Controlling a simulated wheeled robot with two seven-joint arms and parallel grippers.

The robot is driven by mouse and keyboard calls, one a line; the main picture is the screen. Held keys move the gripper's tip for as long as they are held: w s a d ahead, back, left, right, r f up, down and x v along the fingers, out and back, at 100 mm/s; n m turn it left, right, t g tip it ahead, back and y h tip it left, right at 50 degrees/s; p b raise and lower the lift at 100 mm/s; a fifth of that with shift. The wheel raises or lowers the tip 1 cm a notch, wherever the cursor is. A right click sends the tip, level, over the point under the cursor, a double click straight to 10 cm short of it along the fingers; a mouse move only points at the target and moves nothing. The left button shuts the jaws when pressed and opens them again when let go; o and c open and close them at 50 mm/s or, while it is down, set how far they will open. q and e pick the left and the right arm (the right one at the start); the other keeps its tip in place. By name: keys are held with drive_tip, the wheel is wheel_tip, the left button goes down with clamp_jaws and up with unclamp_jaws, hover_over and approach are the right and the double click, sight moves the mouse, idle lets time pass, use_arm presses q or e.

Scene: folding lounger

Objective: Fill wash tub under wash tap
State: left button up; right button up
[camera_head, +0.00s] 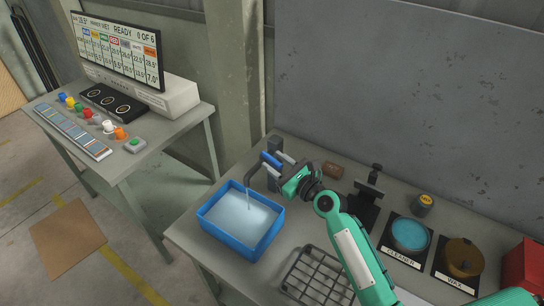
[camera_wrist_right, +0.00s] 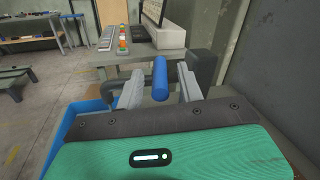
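The blue wash tub (camera_head: 268,243) stands on the bench with pale water in it. The dark wash tap (camera_head: 250,172) reaches over its back edge, and a thin stream seems to fall from the spout. My right gripper (camera_head: 279,165) is at the tap's blue handle (camera_head: 270,160). In the right wrist view, the handle (camera_wrist_right: 160,78) stands between the two open fingers of the right gripper (camera_wrist_right: 160,88), with a gap on each side. The tub's blue edge (camera_wrist_right: 88,108) shows at the left there. My left gripper is not in view.
A wire rack (camera_head: 312,277) lies right of the tub. A brown block (camera_head: 332,170), a dark stand (camera_head: 366,205), a cleaner pot (camera_head: 410,234), a wax pot (camera_head: 462,258) and a red box (camera_head: 524,268) are further right. A control table with a screen (camera_head: 118,48) stands at left.

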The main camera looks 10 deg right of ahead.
drive_tip(key=shift+x, duration=1)
clamp_jaws()
drive_tip(key=n+y+b, duration=0.1)
drive_tip(key=b, duration=0.1)
drive_tip(key=g+y+b, duration=0.1)
drive_tip(key=shift+w+d+f+n+g+b, duration=0.2)
drive_tip(key=shift+d+f+n+g+b, duration=0.1)
drive_tip(key=shift+n+b, duration=0.1)
drive_tip(key=shift+w+d+r+n+g+y+b, duration=0.1)
drive_tip(key=shift+r+n+g+y+b, duration=0.1)
drive_tip(key=shift+n+g+y+b, duration=0.5)
drive_tip(key=shift+r, duration=0.1)
